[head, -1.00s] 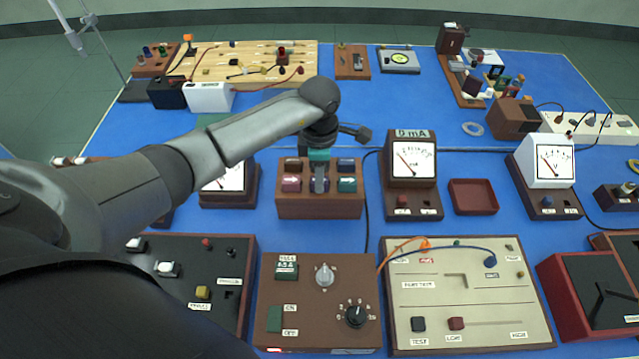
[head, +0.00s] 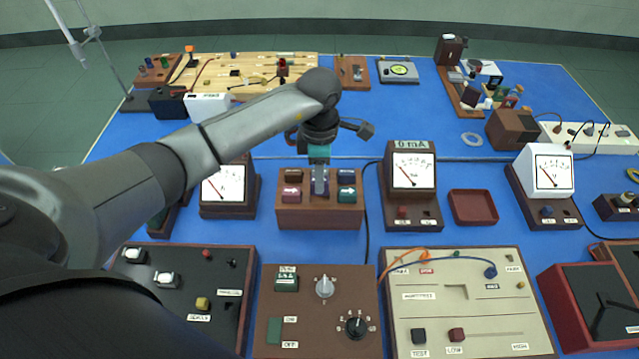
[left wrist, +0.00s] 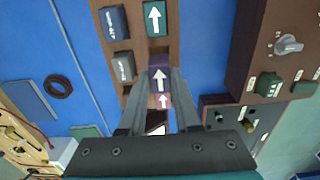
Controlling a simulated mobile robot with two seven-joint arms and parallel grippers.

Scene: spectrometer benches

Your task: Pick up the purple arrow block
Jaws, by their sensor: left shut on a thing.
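The purple arrow block (left wrist: 157,72) sits between the two fingers of my left gripper (left wrist: 160,95) in the left wrist view, with a white arrow on its face. In the head view, my left gripper (head: 319,190) points down over the middle of a brown block stand (head: 320,216), shut on the purple block, which is mostly hidden behind the fingers. I cannot tell how far the block is clear of the stand. A pink arrow block (head: 291,192) is to the left and a green arrow block (head: 347,195) to the right. My right gripper is not in view.
Meters stand on both sides, one on the left (head: 228,190) and one marked mA (head: 411,180) on the right. An empty red tray (head: 473,207) lies further right. Control panels, including a brown one (head: 300,320), fill the front. Blue table shows between them.

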